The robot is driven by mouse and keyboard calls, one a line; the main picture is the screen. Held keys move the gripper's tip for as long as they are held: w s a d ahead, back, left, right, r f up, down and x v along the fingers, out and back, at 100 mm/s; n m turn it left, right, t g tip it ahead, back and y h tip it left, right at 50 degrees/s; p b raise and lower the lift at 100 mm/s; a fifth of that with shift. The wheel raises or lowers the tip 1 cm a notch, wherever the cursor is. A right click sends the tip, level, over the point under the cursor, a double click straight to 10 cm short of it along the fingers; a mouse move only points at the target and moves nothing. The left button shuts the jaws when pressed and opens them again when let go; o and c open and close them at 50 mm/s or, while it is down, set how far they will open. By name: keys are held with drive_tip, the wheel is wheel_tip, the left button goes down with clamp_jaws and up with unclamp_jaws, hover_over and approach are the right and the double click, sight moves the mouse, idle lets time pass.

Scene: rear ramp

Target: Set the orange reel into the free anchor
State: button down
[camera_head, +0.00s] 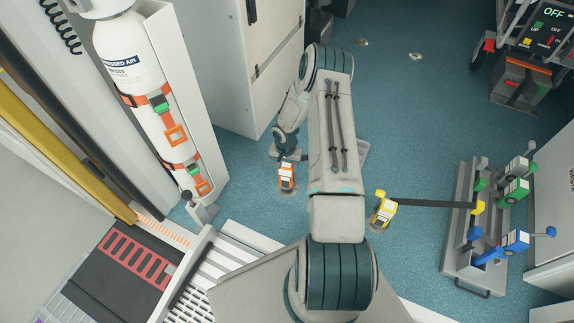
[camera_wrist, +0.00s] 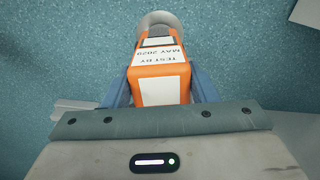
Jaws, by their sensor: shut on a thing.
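The orange reel (camera_head: 287,174) is upright low over the blue floor in the head view, left of my forearm. In the wrist view the orange reel (camera_wrist: 160,88) shows a white label reading "TEST BY MAY 2020". My gripper (camera_head: 286,160) is shut on it, with a blue-grey finger on each side. A round grey floor anchor (camera_head: 288,193) shows at the reel's lower end, and a pale round part of it (camera_wrist: 157,20) at the top of the wrist view. I cannot tell whether the reel is seated in it or just above.
A white air cylinder (camera_head: 140,75) stands left. Floor fittings (camera_head: 416,57) lie farther back. A ramp (camera_head: 215,268) is at front left.

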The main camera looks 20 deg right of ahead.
drive_tip(key=shift+f+b, duration=0.85)
drive_tip(key=shift+f, duration=0.25)
drive_tip(key=shift+c, duration=2.4)
unclamp_jaws()
drive_tip(key=shift+r, duration=0.1)
wheel_tip(320, 180, up, 14)
drive_tip(key=p, duration=0.5)
drive_tip(key=shift+p, duration=0.35)
drive_tip(key=shift+w+d, duration=0.1)
